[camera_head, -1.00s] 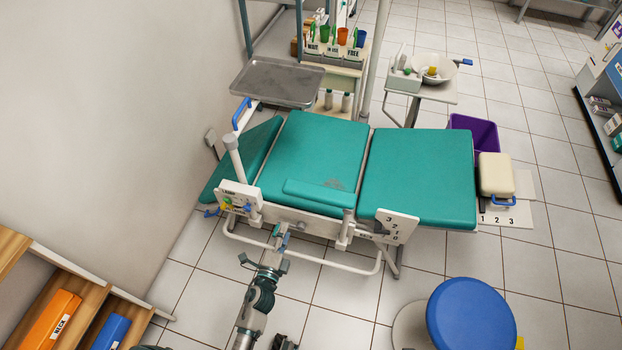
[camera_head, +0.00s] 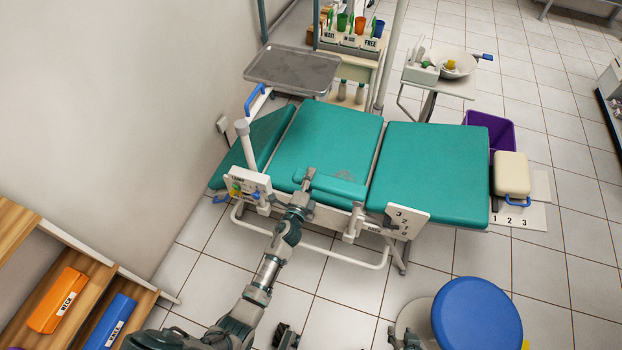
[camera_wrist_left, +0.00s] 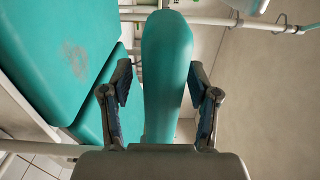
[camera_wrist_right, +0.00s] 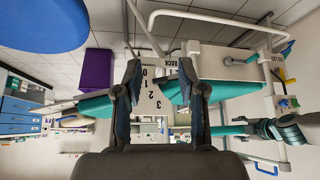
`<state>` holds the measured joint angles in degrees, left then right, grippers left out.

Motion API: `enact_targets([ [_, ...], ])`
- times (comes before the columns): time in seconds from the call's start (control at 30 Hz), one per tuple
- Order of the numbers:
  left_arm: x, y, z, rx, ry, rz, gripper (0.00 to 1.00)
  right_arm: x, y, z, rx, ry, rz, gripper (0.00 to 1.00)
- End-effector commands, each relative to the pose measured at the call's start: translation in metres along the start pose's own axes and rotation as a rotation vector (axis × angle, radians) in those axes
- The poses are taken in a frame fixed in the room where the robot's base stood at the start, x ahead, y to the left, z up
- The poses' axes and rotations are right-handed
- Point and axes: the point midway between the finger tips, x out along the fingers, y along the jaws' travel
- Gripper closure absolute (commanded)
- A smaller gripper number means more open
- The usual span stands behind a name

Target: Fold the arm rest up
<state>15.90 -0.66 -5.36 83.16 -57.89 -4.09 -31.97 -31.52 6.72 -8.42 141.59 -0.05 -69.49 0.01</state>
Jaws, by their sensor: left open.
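The arm rest (camera_head: 335,187) is a padded teal bar lying flat along the near side of the teal dental chair (camera_head: 325,140). My left gripper (camera_head: 304,184) is at its left end. In the left wrist view the arm rest (camera_wrist_left: 167,70) runs between the two spread fingers of my left gripper (camera_wrist_left: 161,88), with a gap visible on each side. My right gripper (camera_wrist_right: 160,78) is open with nothing between its fingers in the right wrist view, away from the arm rest.
A white panel with coloured knobs (camera_head: 248,186) is left of my left gripper. A metal tray (camera_head: 292,69) stands behind the chair. A blue stool (camera_head: 477,313) stands in front, right.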

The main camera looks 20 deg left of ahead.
Motion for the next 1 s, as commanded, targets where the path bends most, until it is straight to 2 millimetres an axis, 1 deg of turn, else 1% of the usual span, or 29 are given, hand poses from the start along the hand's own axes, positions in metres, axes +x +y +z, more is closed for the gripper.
enact_targets([
  [0.27,0.002,-0.001,0.000,0.000,0.000,-0.001,0.40,0.001,0.000,-0.002,0.000,0.005,-0.001,0.60],
  [0.3,0.002,-0.001,0.000,0.000,0.000,-0.001,0.50,0.001,0.000,-0.002,0.000,0.005,-0.001,0.60],
  [0.37,0.002,-0.001,0.000,0.000,0.000,-0.001,0.65,0.001,0.000,-0.002,0.000,0.005,0.000,0.60],
  [0.4,0.002,-0.001,0.000,0.000,0.000,-0.001,0.75,0.001,0.000,-0.002,0.000,0.005,-0.001,0.60],
  [0.47,0.002,0.000,0.000,0.000,0.000,0.000,0.90,0.001,0.000,-0.002,0.000,0.005,-0.001,0.60],
  [0.5,0.002,0.000,0.000,0.000,0.000,0.000,1.00,0.001,0.000,-0.002,0.000,0.005,-0.001,0.60],
  [0.8,0.001,-0.002,0.000,0.010,0.000,0.001,1.00,-0.001,0.000,-0.001,0.000,-0.004,0.000,0.60],
  [0.87,0.001,-0.004,-0.001,0.022,0.000,0.001,1.00,-0.003,0.002,0.005,0.001,-0.038,0.003,0.60],
  [1.0,0.001,-0.013,-0.002,0.069,0.001,0.000,1.00,-0.014,0.005,0.026,0.004,-0.145,0.011,0.60],
])
